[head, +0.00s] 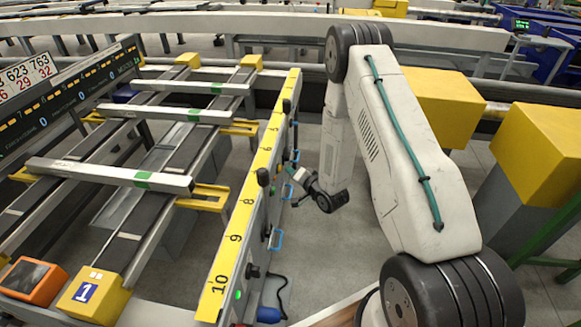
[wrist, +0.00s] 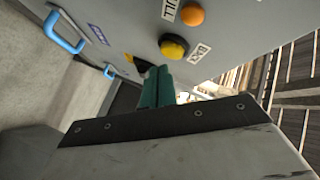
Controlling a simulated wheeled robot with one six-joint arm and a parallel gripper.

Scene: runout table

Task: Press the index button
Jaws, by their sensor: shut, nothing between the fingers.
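In the wrist view a grey panel (wrist: 130,22) fills the top. It carries a yellow button with a dark surround (wrist: 174,46) and a smaller orange button (wrist: 192,14). My gripper (wrist: 152,72) has green fingers closed together and empty. Its tips are just below and left of the yellow button in the picture; contact cannot be made out. In the head view my gripper (head: 290,168) is at the side of the yellow scale rail (head: 237,234).
Blue handles (wrist: 65,32) stick out of the panel. Black knobs (head: 263,178) line the rail's side. Yellow blocks (head: 540,140) stand right of my arm. Grey floor lies between.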

